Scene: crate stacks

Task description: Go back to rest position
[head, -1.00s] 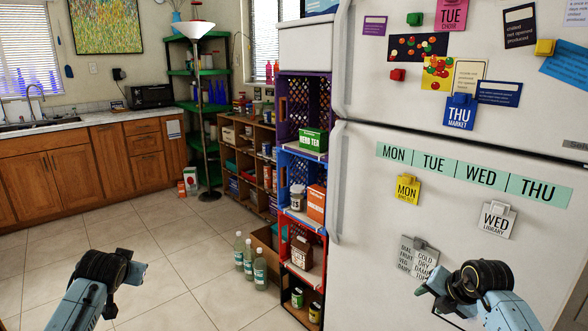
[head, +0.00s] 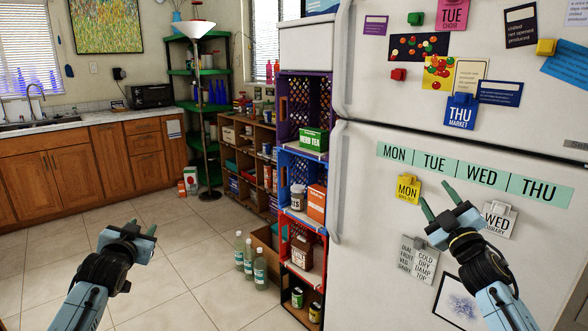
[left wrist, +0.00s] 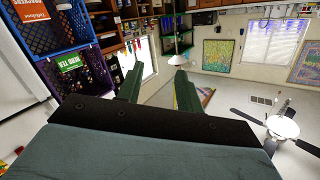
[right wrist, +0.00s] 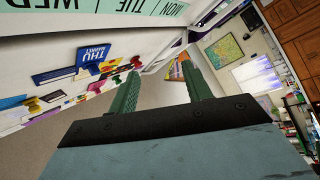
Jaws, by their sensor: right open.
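My left gripper (head: 143,227) is in the lower left of the head view, above the tiled floor. Its green fingers stand apart with nothing between them in the left wrist view (left wrist: 158,78). My right gripper (head: 435,198) is at the lower right, in front of the fridge (head: 365,190) in the picture. Its fingers point up and to the left, spread and empty. They also show apart in the right wrist view (right wrist: 160,72). Whether the right gripper touches the fridge door cannot be told, but nothing is held.
A stack of coloured crates (head: 284,185) stands beside the fridge. Several bottles (head: 260,268) stand on the floor by a cardboard box. Magnets and cards, such as the yellow MON clip (head: 408,188), are on the fridge. The tiled floor (head: 190,285) at left is clear.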

